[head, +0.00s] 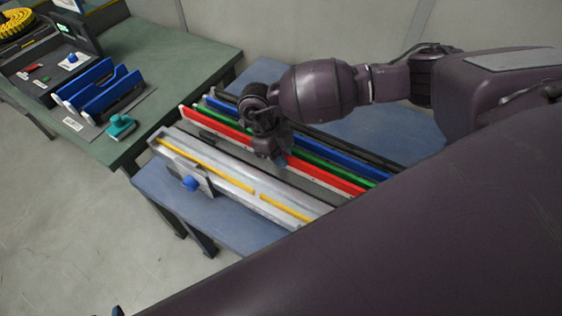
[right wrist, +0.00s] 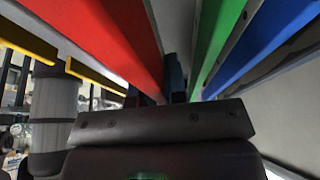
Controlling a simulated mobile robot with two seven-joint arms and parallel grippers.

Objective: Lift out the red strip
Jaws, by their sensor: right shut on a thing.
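The red strip (head: 330,180) is a long, thin bar lying between the green strip (head: 330,162) and the grey channel with yellow. My right gripper (head: 279,160) is over the red strip near its middle and hides a short part of it. In the right wrist view the red strip (right wrist: 112,38) runs in between the fingertips (right wrist: 157,88), which are shut on it. The green strip (right wrist: 218,40) is beside the fingers, on the right. I cannot tell whether the red strip is raised. My left gripper is not in view.
A blue strip (head: 345,158) lies beyond the green one. A pale channel (head: 225,190) with a yellow strip (head: 207,167) and a blue-knobbed plate (head: 190,184) is in front. A green table (head: 180,55) at the left holds blue racks (head: 103,90) and a teal block (head: 120,125).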

